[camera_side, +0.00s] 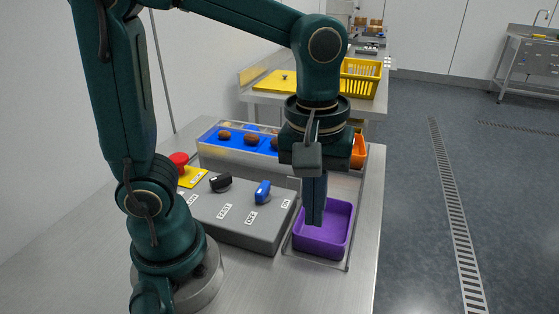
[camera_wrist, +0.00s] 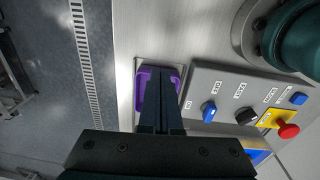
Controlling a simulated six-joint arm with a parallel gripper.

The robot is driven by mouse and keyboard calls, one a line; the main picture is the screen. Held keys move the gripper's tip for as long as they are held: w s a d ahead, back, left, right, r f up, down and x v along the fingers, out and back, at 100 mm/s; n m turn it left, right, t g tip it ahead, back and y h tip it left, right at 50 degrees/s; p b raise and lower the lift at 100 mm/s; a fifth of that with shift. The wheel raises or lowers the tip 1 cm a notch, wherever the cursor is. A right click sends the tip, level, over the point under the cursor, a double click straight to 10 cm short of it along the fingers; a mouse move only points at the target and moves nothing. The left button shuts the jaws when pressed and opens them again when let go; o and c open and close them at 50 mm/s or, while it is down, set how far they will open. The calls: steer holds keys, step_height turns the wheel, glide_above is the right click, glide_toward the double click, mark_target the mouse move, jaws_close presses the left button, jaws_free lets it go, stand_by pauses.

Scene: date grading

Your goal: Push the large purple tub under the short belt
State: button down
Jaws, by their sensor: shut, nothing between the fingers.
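The large purple tub (camera_side: 337,245) is an open, square-cornered box, upright in a thin-railed bay on the steel table; it also shows in the wrist view (camera_wrist: 142,92). My gripper (camera_side: 314,222) is shut and empty, fingers pointing down. In the side view its fingertips overlap the tub's interior; in the wrist view the gripper (camera_wrist: 160,72) also covers part of the tub. I cannot tell whether the fingers touch it. The short blue belt (camera_side: 210,136), with several brown dates on it, lies behind the tub, partly hidden by my arm.
A grey control box (camera_side: 240,228) with black and blue knobs stands close left of the tub. A red emergency button (camera_side: 179,159) sits on yellow. An orange container (camera_side: 358,151) is behind my gripper. A yellow basket (camera_side: 360,78) stands on the back table. The near tabletop is clear.

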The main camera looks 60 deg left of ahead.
steer(key=shift+g, duration=0.4)
steer(key=f, duration=1.1)
steer(key=shift+s+d+f, duration=0.25)
steer(key=shift+d, duration=0.1)
steer(key=shift+w+a+r, duration=0.1)
steer(key=shift+w+a, duration=0.75)
steer(key=shift+w, duration=0.1)
steer(key=shift+w+a, duration=0.55)
steer(key=shift+w, duration=0.05)
glide_toward(324, 226)
steer(key=w+a+f, duration=0.2)
steer(key=w+f, duration=0.1)
steer(key=w+a+f, duration=0.1)
steer(key=a+f, duration=0.1)
steer(key=shift+w+f, duration=0.15)
steer(key=shift+f, duration=0.05)
